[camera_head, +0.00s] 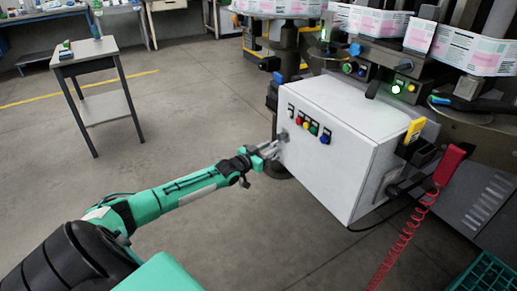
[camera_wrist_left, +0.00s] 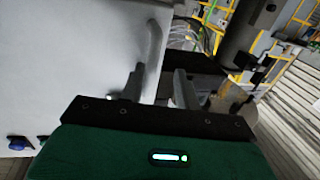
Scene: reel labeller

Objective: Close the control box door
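The control box (camera_head: 330,140) is a light grey cabinet on the machine. Its door (camera_head: 312,158) is the face toward the lower left and carries a row of coloured buttons. Whether the door stands ajar is hard to tell in the head view. In the left wrist view the pale door panel (camera_wrist_left: 75,50) fills the left side, with a grey handle (camera_wrist_left: 153,45) near its edge. Thin wires show just past that edge. My left gripper (camera_head: 274,149) is at the door's left edge by the handle; its fingers (camera_wrist_left: 158,88) are apart, with nothing visibly held. My right gripper is out of view.
A small grey table (camera_head: 92,62) stands at the far left. A red coiled cable (camera_head: 403,228) hangs at the right of the box, and a green crate (camera_head: 487,272) is at the bottom right. The floor (camera_head: 190,110) left of the box is clear.

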